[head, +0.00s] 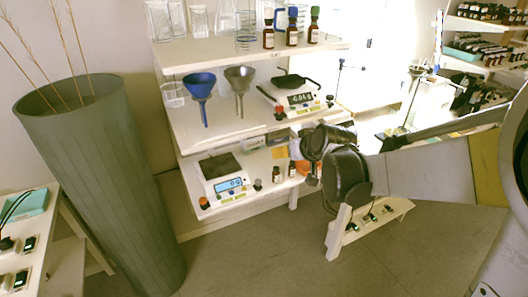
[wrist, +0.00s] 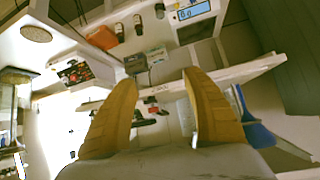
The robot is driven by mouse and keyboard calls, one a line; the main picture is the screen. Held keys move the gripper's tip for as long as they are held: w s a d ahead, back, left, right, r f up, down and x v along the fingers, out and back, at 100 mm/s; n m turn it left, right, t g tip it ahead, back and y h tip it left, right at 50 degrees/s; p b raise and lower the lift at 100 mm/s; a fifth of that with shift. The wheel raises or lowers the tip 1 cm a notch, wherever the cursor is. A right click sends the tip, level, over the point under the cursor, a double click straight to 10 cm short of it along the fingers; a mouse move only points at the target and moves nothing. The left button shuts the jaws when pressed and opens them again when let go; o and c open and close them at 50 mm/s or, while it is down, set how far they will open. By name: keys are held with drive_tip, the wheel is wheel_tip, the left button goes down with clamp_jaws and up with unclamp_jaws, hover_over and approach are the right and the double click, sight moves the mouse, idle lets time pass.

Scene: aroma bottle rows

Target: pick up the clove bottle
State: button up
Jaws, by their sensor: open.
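Small brown bottles stand on the shelves, but their labels are too small to read, so I cannot tell which is the clove bottle. In the head view, two dark-capped bottles (head: 276,174) (head: 292,169) stand on the lower shelf, right of a scale. Three more, with brown, blue and green caps (head: 268,38) (head: 292,34) (head: 313,31), stand on the top shelf. My gripper (wrist: 160,82) is open and empty in the wrist view, its yellow fingers spread below the shelf bottles (wrist: 138,25). In the head view its fingers are hidden behind my wrist.
The middle shelf holds a blue funnel (head: 199,86), a grey funnel (head: 239,80) and another scale (head: 296,98). A tall green planter (head: 108,190) stands left. A low white stand (head: 372,220) is below my arm.

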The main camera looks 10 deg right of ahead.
sight(277, 176)
drive_tip(key=w+f+t+b, duration=0.1)
drive_tip(key=w+f, duration=0.5)
drive_tip(key=f, duration=0.4)
drive_tip(key=w+d+f+t+b, duration=0.1)
drive_tip(key=w+f+b, duration=0.1)
drive_tip(key=w+f, duration=0.5)
drive_tip(key=w+d+f+t+b, duration=0.1)
drive_tip(key=w+f, duration=0.5)
drive_tip(key=f, duration=0.8)
drive_tip(key=shift+w+b, duration=0.4)
drive_tip(key=b+x, duration=0.1)
drive_tip(key=x, duration=0.1)
drive_tip(key=b+x, duration=0.1)
drive_tip(key=x, duration=0.1)
drive_tip(key=b+x, duration=0.1)
drive_tip(key=x, duration=0.1)
drive_tip(key=shift+w+d+r, duration=0.2)
drive_tip(key=shift+w+r, duration=0.05)
drive_tip(key=shift+w, duration=0.05)
drive_tip(key=shift+r, duration=0.1)
clamp_jaws()
